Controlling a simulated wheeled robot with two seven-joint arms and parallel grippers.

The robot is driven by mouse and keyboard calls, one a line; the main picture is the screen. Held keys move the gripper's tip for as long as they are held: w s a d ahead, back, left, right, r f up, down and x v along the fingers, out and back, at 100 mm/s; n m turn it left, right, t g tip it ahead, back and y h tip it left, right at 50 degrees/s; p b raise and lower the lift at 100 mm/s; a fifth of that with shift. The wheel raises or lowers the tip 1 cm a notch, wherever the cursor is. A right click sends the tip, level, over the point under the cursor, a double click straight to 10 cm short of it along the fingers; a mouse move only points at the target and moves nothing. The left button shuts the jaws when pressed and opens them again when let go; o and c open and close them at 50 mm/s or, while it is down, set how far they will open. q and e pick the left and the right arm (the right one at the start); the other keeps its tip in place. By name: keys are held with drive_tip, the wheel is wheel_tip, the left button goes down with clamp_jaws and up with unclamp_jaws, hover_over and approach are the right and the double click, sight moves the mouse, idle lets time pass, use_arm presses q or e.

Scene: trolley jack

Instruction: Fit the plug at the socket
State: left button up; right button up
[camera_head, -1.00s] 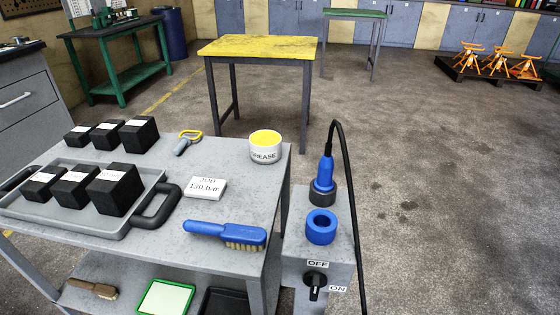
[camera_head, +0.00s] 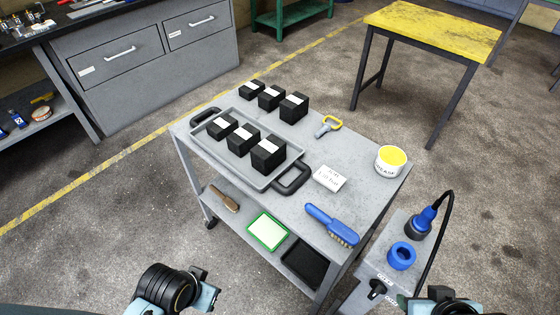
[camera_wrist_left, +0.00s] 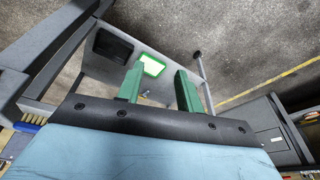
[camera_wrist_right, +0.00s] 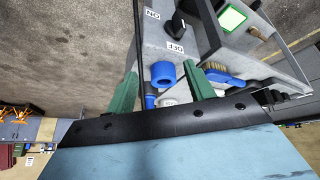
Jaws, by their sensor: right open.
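The blue plug (camera_head: 425,218) with its black collar and black cable stands tilted on the grey switch box (camera_head: 369,267) at the right of the trolley. The blue ring-shaped socket (camera_head: 401,256) is on the same box, nearer me, its round opening showing. In the right wrist view the socket (camera_wrist_right: 163,73) appears between the green fingers of my right gripper (camera_wrist_right: 160,68), which is open and empty, some way off.
The grey trolley (camera_head: 350,205) bears a tray of black boxes, a blue brush (camera_head: 331,222), a grease tub (camera_head: 390,162) and a white card (camera_head: 327,178). A black switch knob (camera_head: 377,289) is on the box's front. The plug's cable (camera_head: 441,220) arches on the right.

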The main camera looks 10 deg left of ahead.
drive_tip(key=w+d+t, duration=0.2)
drive_tip(key=w, duration=0.2)
use_arm(q)
drive_tip(key=s+a+f+g, duration=0.1)
drive_tip(key=s+f, duration=0.4)
drive_tip(key=f, duration=0.7)
drive_tip(key=s+f, duration=0.5)
drive_tip(key=f, duration=0.6)
use_arm(e)
drive_tip(key=m+t, duration=0.1)
drive_tip(key=t, duration=0.5)
approach(428, 208)
drive_tip(key=x, duration=0.8)
drive_tip(key=d+f+b+x, duration=0.1)
drive_tip(key=x, duration=0.3)
drive_tip(key=shift+s+f, duration=0.15)
drive_tip(key=shift+f, duration=0.05)
use_arm(q)
drive_tip(key=s+a+f+g, duration=0.1)
drive_tip(key=s+a+f, duration=0.1)
drive_tip(key=s+f, duration=0.4)
drive_tip(key=s, duration=0.3)
drive_tip(key=shift+s+f, duration=0.25)
drive_tip(key=shift+f, duration=0.1)
drive_tip(key=shift+a, duration=0.1)
use_arm(e)
drive_tip(key=shift+m, duration=0.3)
drive_tip(key=c, duration=1.1)
